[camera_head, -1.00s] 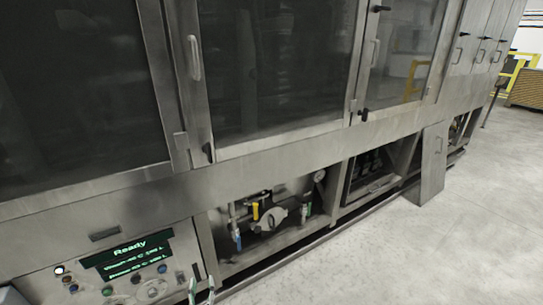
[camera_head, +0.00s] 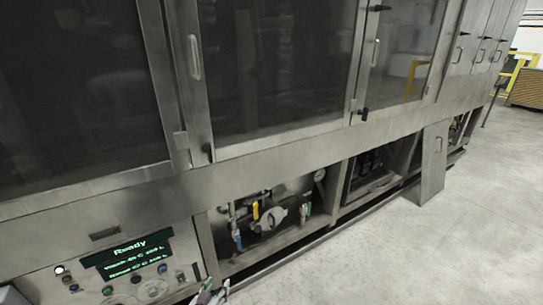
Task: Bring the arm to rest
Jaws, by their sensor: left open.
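My left gripper (camera_head: 212,292) shows only in part at the bottom edge, in front of the lower part of the washer and just right of the control panel (camera_head: 110,272). Its fingertips are apart and I see nothing between them. The rest of the left arm is mostly cut off by the frame. The steel tunnel washer (camera_head: 250,150) fills most of the view. Its panel display (camera_head: 127,254) reads "Ready" above two lines of smaller text. My right gripper is not in view.
An open lower bay shows piping with a yellow-handled valve (camera_head: 256,211). A lower access panel (camera_head: 433,162) stands swung out over the floor. The grey floor (camera_head: 440,250) at the right is clear. A yellow railing (camera_head: 518,72) stands far back.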

